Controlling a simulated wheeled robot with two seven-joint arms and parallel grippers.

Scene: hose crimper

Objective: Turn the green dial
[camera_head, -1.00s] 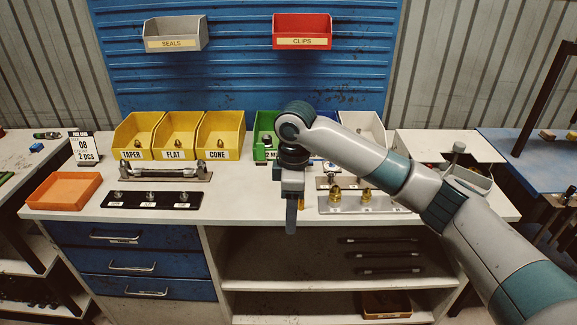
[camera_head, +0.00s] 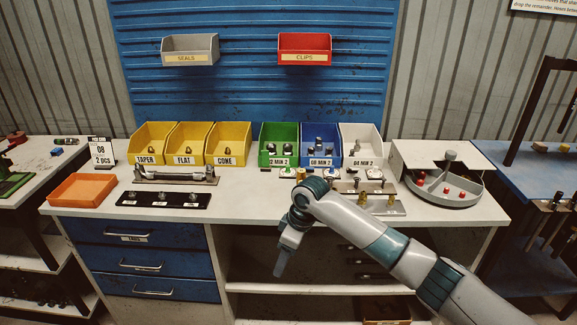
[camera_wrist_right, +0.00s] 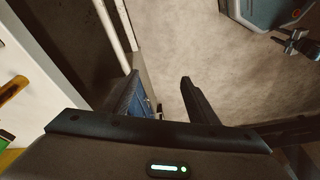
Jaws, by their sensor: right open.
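A small green-edged piece, perhaps the green dial (camera_head: 287,172), sits on the bench just in front of the green bin (camera_head: 278,145). It is too small to tell its setting. My right gripper (camera_head: 280,271) hangs in front of the bench's front edge, pointing down, nearer to me than the dial and apart from it. In the right wrist view my right gripper (camera_wrist_right: 158,92) is open and empty, with the floor beneath it. A bit of green shows at the left edge there, too cropped to identify. My left gripper is not in view.
Yellow bins (camera_head: 188,144), a blue bin (camera_head: 321,146) and a white bin (camera_head: 361,146) line the back. A fixture plate with brass fittings (camera_head: 390,202) lies right of my wrist. A round grey tray (camera_head: 446,187) stands at right. Open shelves lie below the bench top.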

